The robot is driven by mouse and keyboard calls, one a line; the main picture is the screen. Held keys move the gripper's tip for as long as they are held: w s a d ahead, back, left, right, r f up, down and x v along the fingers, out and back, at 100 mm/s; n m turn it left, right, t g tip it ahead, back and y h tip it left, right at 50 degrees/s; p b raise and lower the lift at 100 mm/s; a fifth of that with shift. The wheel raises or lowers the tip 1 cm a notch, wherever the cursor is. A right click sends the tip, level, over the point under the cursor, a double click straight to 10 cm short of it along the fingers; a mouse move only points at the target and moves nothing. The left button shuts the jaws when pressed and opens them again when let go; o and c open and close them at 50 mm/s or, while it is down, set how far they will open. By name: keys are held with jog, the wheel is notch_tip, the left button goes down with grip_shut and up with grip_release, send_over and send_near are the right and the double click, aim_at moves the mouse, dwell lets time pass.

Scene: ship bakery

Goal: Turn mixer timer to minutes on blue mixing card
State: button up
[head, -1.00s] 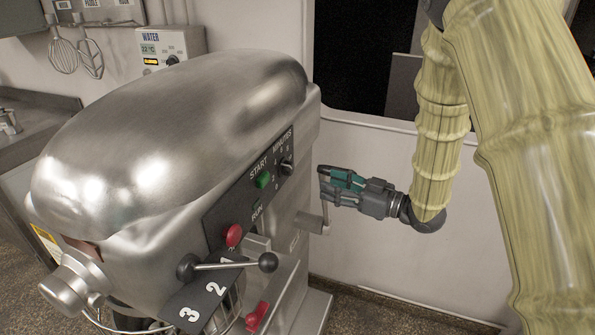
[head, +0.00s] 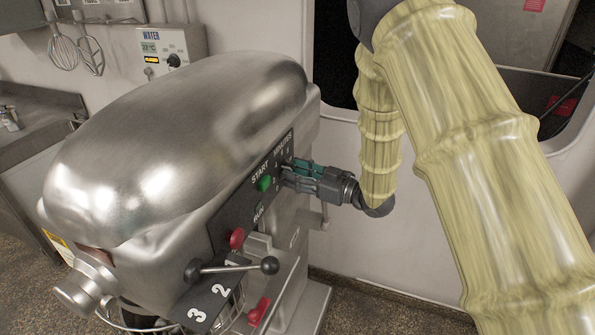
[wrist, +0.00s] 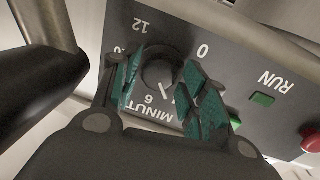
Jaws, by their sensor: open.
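The mixer (head: 170,140) is a large silver machine with a dark control panel on its side. The timer knob (wrist: 158,74) shows in the wrist view as a round dark dial with a pale pointer, marked MINUTES, with 0, 6 and 12 legible around it. My gripper (wrist: 165,85) is open, its green-padded fingers on either side of the knob; I cannot tell if they touch it. In the head view my gripper (head: 290,172) is at the panel and hides the knob. The blue mixing card is not in view.
The green START button (head: 264,183) and red button (head: 237,238) are on the panel, near the black-knobbed lever (head: 230,268). A water control box (head: 172,52) hangs on the back wall. A metal counter (head: 35,120) stands at left.

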jog(key=c, duration=0.7)
jog(key=shift+c, duration=0.2)
jog(key=shift+m, duration=0.3)
jog(key=shift+r+m+g+h+p, duration=0.1)
jog(key=shift+m+g+p, duration=0.3)
jog(key=shift+m+p, duration=1.45)
jog(key=shift+r+m+g+h+p, duration=0.1)
jog(key=shift+m+g+p, duration=0.4)
jog(key=shift+m, duration=2.5)
jog(key=shift+r+m+g+h+p, duration=0.1)
jog(key=shift+m+g+p, duration=0.2)
jog(key=shift+m+p, duration=1.6)
jog(key=shift+f+m+b, duration=0.1)
jog(key=shift+m+b, duration=0.45)
jog(key=shift+m, duration=0.1)
